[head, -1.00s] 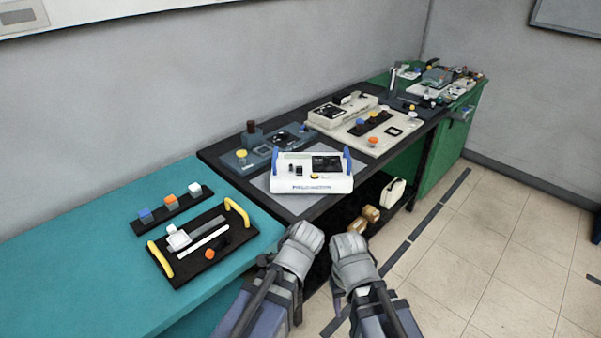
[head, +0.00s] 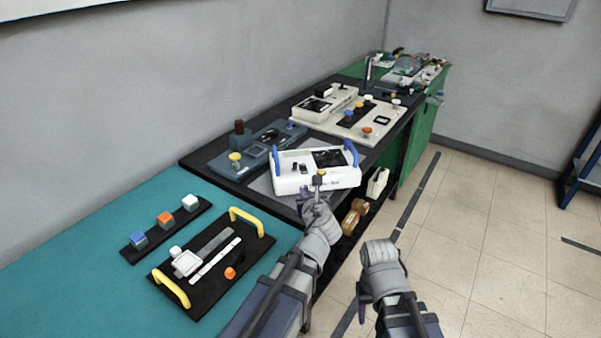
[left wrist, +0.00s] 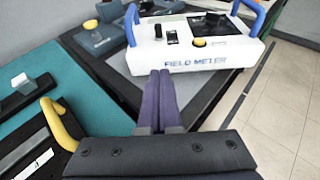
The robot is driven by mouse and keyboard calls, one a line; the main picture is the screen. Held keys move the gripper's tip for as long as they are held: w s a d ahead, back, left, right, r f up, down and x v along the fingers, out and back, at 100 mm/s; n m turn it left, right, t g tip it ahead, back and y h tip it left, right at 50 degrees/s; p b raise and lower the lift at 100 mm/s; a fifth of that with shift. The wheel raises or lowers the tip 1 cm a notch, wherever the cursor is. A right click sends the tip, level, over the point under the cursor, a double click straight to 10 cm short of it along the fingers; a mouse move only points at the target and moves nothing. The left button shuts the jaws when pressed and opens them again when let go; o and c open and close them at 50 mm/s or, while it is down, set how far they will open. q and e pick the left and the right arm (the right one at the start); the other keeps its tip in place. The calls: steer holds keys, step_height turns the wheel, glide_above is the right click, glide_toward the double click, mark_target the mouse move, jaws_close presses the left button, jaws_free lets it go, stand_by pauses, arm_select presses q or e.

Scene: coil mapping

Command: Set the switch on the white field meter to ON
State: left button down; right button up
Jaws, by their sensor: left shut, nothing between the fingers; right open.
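The white field meter (head: 290,183) sits on a grey mat (head: 262,184) on the dark bench, with blue handles at both ends. In the left wrist view the meter (left wrist: 185,62) shows its "FIELD METER" label, a yellow knob (left wrist: 199,43) and small black controls (left wrist: 172,37) on top. I cannot read the switch's setting. My left gripper (head: 319,190) is shut and empty, just in front of the meter's front face; its fingers also show in the left wrist view (left wrist: 160,75). My right gripper (head: 365,300) is low over the floor, to the right of the bench, and its fingers are hard to make out.
A black tray (head: 250,255) with yellow handles lies on the teal table at left, beside a strip of coloured blocks (head: 165,218). A cream panel (head: 345,130) lies farther along the bench.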

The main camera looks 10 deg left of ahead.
arm_select(q)
steer(key=b, duration=0.4)
glide_toward(295, 167)
steer(key=f, duration=0.1)
steer(key=w+f, duration=0.1)
steer(key=f, duration=0.1)
steer(key=w+f, duration=0.1)
steer(key=shift+w+a+f, duration=0.15)
steer(key=shift+a+f, duration=0.1)
steer(key=shift+a, duration=0.15)
steer(key=shift+w+a+r+p, duration=0.45)
steer(key=shift+w+r+p, duration=0.4)
steer(key=shift+w+p, duration=0.1)
steer(key=shift+w+a+r, duration=0.2)
steer(key=shift+w+a, duration=0.1)
steer(key=shift+w, duration=0.15)
steer(key=shift+p, duration=0.3)
